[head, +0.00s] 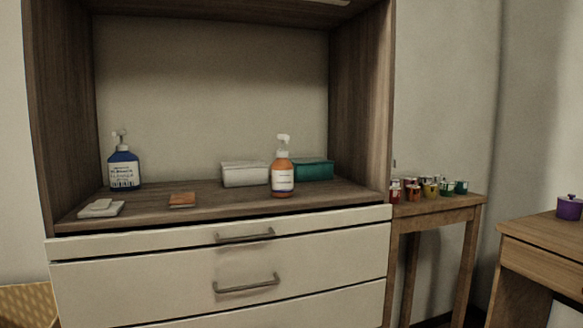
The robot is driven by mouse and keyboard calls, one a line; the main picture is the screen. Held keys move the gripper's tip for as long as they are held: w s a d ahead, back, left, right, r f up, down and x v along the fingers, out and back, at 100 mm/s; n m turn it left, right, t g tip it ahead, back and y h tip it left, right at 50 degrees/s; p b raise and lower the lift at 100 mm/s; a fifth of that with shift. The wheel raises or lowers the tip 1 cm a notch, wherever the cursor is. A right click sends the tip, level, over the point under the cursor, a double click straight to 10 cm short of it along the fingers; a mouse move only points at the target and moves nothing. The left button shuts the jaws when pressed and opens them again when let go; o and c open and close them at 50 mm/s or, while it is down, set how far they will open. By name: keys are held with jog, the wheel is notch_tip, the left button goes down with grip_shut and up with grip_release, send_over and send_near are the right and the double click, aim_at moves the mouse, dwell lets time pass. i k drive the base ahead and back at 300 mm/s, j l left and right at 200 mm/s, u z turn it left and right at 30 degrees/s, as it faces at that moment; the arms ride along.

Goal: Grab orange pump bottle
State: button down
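The orange pump bottle (282,180) stands upright on the wooden shelf top (225,206) of the cabinet, right of its middle. It has a white label and a white pump head. It stands in front of a white box-like bundle and a teal one, partly covering them. My gripper is not in the head view.
A blue pump bottle (123,168) stands at the left. A white bundle (244,174) and a teal bundle (314,169) lie behind. Small flat items (101,208) and a brown block (182,200) lie in front. Cabinet side walls (363,100) flank the shelf. Several small cups (430,188) crowd a side table.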

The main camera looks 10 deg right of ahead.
aim_at(282, 169)
jog(key=i+l+u, duration=0.1)
jog(key=l, duration=0.25)
jog(key=i+l, duration=0.3)
jog(key=i+l+u, duration=0.15)
jog(key=l, duration=0.35)
